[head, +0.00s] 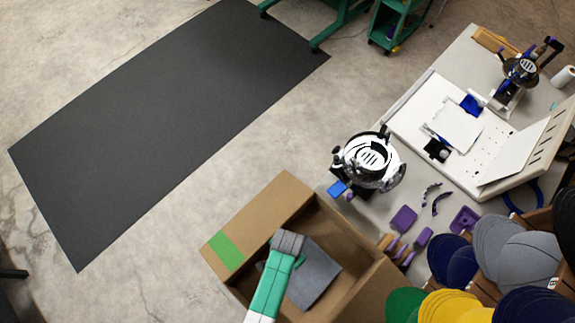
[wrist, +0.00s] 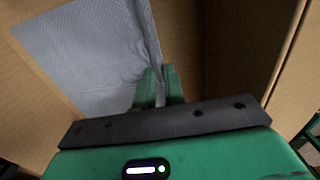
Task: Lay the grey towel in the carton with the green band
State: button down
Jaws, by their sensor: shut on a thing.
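The open brown carton (head: 262,213) stands at the lower middle of the head view, with a green band (head: 226,251) on its left flap. The grey towel (head: 318,273) is a flat square inside the carton's outline. My gripper (head: 299,262) is over the carton opening, shut on the towel's edge. In the wrist view the towel (wrist: 90,50) spreads to the left of my green fingers (wrist: 158,88), with cardboard walls (wrist: 240,50) around it. Whether the towel touches the carton floor is hard to tell.
A worktable (head: 375,215) with a chrome machine (head: 370,163), purple parts (head: 404,218) and a white fixture (head: 455,130) lies to the right. Several caps (head: 510,245) sit at the lower right. A dark mat (head: 165,125) and clear concrete floor are at the left.

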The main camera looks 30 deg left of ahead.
jog(key=shift+f+b, duration=0.35)
jog(key=shift+f, duration=0.6)
jog(key=c, duration=1.4)
grip_release()
jog(key=shift+r, duration=0.15)
notch_tip(320, 180, up, 8)
jog(key=shift+f+p, duration=0.15)
jog(key=shift+p, duration=0.9)
